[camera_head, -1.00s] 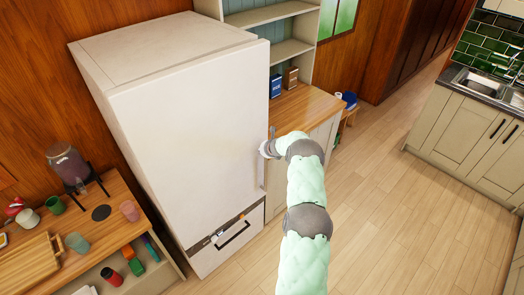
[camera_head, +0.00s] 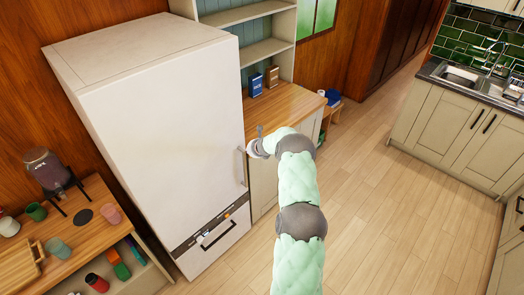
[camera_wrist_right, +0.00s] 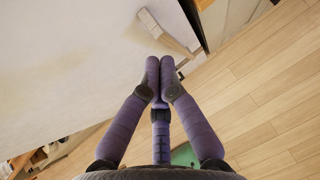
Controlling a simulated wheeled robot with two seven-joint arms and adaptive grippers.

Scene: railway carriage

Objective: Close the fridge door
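The tall white fridge (camera_head: 150,120) stands at left centre in the head view. Its door looks flush with the body, with no gap showing. The grey door handle (camera_head: 242,166) is on the right edge of the door; a pale handle also shows in the right wrist view (camera_wrist_right: 168,32). My left gripper is out of view.
A wooden counter (camera_head: 285,100) with shelves and two boxes adjoins the fridge on the right. A low wooden table (camera_head: 75,220) with a drink dispenser and cups stands at left. The floor (camera_head: 370,200) is clear to the right. Sink cabinets (camera_head: 450,130) stand at far right.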

